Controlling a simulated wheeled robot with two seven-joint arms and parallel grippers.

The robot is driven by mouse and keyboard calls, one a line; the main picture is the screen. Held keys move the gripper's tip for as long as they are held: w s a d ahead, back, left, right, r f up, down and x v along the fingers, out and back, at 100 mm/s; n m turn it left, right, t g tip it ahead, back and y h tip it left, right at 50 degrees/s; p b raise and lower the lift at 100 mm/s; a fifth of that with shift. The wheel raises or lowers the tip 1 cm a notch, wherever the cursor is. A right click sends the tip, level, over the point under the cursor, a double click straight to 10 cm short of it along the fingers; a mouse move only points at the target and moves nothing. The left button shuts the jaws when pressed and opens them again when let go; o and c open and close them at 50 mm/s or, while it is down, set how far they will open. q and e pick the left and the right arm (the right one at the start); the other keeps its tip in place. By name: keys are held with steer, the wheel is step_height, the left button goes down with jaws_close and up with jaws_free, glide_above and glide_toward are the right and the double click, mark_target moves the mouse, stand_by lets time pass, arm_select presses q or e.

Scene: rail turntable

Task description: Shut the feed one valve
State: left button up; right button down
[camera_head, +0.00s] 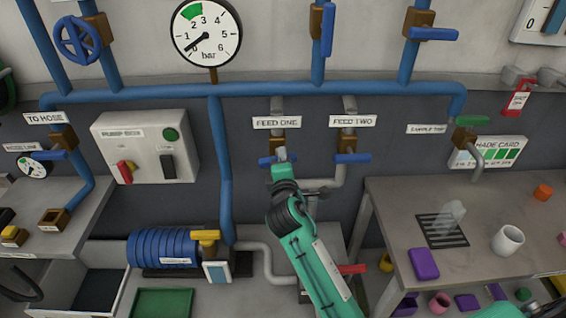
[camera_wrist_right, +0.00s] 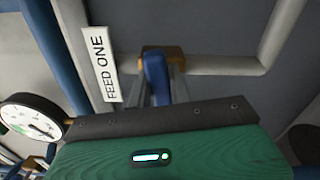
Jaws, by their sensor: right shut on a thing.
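The feed one valve has a brass body (camera_head: 278,138) under the FEED ONE label (camera_head: 277,122). Its blue lever (camera_head: 264,161) lies sideways, across the upright pipe, in the head view. My right gripper (camera_head: 281,155) reaches up from below and is shut on this lever, hiding its middle. In the right wrist view the blue lever (camera_wrist_right: 155,78) sits between the two grey fingers, with the brass body behind it and the FEED ONE label beside it. My left gripper is not in view.
The feed two valve's blue lever (camera_head: 352,158) is close by on the right, also sideways. A pressure gauge (camera_head: 206,33) hangs above, its needle near zero. A pump box (camera_head: 146,148) is at left. A bench (camera_head: 400,210) with cups stands at right.

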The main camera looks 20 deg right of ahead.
steer(key=shift+f+m+b, duration=0.2)
steer(key=shift+m+b, duration=0.2)
steer(key=shift+m, duration=0.7)
steer(key=c, duration=1.3)
jaws_free()
steer(key=shift+b+v, duration=1.8)
steer(key=shift+v, duration=5.1)
